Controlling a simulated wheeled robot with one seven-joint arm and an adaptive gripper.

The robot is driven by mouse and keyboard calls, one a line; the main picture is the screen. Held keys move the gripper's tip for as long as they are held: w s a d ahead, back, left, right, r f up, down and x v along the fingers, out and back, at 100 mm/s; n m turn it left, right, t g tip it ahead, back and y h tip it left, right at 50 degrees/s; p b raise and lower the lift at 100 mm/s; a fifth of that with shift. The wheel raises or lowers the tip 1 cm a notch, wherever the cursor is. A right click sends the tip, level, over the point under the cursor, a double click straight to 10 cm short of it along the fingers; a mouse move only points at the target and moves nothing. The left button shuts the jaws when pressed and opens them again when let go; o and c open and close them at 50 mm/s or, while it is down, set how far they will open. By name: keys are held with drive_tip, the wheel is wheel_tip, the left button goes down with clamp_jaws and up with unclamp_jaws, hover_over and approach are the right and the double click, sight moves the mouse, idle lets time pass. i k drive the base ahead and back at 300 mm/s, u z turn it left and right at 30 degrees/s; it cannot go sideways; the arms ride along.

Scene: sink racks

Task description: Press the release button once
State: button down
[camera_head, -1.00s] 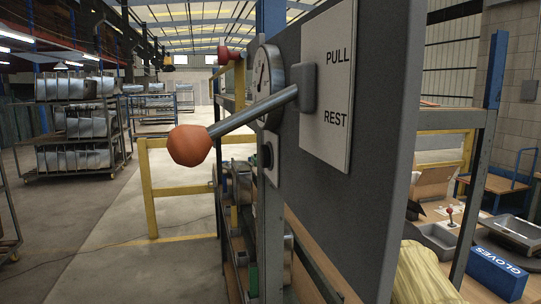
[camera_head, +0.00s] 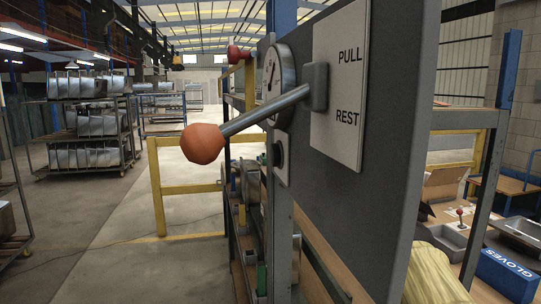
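A grey upright panel (camera_head: 385,200) fills the centre right of the head view, seen at a steep angle. A metal lever with an orange ball knob (camera_head: 203,143) sticks out from it to the left, beside a white plate (camera_head: 340,90) marked PULL and REST. A round gauge (camera_head: 277,75) sits behind the lever. Below the gauge is a dark round button (camera_head: 279,155) on a light plate; I cannot tell whether it is the release button. A red knob (camera_head: 238,52) shows farther back. My gripper is not in view.
A yellow rail (camera_head: 160,190) stands behind the panel at left. Racks of metal sinks (camera_head: 88,120) stand farther left. A bench at right holds trays and a blue GLOVES box (camera_head: 506,275).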

sight(275, 153)
drive_tip(key=z, duration=1.5)
drive_tip(key=k, duration=2.05)
drive_tip(key=u, duration=1.35)
